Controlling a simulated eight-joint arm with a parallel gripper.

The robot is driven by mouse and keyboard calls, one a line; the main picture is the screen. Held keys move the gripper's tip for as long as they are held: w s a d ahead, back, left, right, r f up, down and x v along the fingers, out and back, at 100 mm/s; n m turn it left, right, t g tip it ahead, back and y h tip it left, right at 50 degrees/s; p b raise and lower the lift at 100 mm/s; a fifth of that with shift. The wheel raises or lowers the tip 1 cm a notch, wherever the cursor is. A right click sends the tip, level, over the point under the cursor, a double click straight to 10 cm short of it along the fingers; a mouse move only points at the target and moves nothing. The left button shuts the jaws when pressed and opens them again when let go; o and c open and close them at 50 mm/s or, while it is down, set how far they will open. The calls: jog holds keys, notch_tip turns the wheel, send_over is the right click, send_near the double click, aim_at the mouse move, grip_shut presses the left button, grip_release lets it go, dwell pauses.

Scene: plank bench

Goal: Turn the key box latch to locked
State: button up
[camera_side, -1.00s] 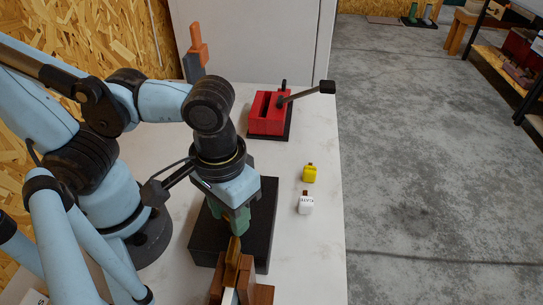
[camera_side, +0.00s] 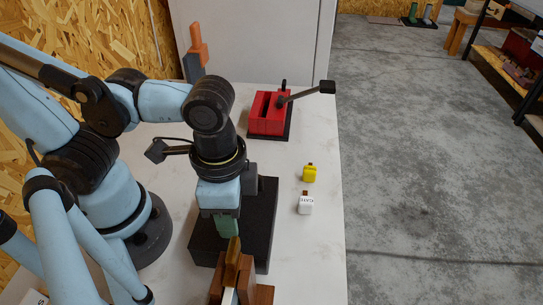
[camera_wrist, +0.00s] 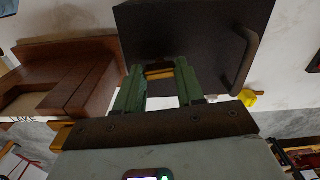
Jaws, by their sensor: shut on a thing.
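The key box (camera_side: 262,225) is a dark, flat-topped box on the bench under my gripper; it also fills the upper middle of the wrist view (camera_wrist: 200,28). My gripper (camera_side: 228,230) points down over the box's near part. In the wrist view its green fingers (camera_wrist: 160,76) are shut on a small brass-coloured bar, the latch (camera_wrist: 159,75). The bar lies across between the fingertips. In the side view the fingers hide the latch, so I cannot read its setting there.
A wooden holder (camera_side: 264,294) with a brass-coloured upright piece stands close in front of the box. A yellow tag (camera_side: 309,174) and a white tag (camera_side: 305,205) lie to the right. A red block with a lever (camera_side: 268,112) stands behind. The bench's right strip is mostly clear.

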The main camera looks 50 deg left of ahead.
jog(key=shift+m, duration=0.5)
jog(key=o, duration=1)
jog(key=shift+o, duration=0.2)
jog(key=shift+r, duration=0.1)
notch_tip(320, 180, up, 12)
dwell(0.4)
jog(key=w+a+f+n+t, duration=0.3)
jog(key=w+a+n, duration=0.1)
jog(key=w+a, duration=0.3)
jog(key=w+a+f+n+t, duration=0.3)
jog(key=w+a+n+t, duration=0.1)
jog(key=w+a, duration=0.3)
jog(key=shift+f+n, duration=0.3)
jog(key=shift+f, duration=0.05)
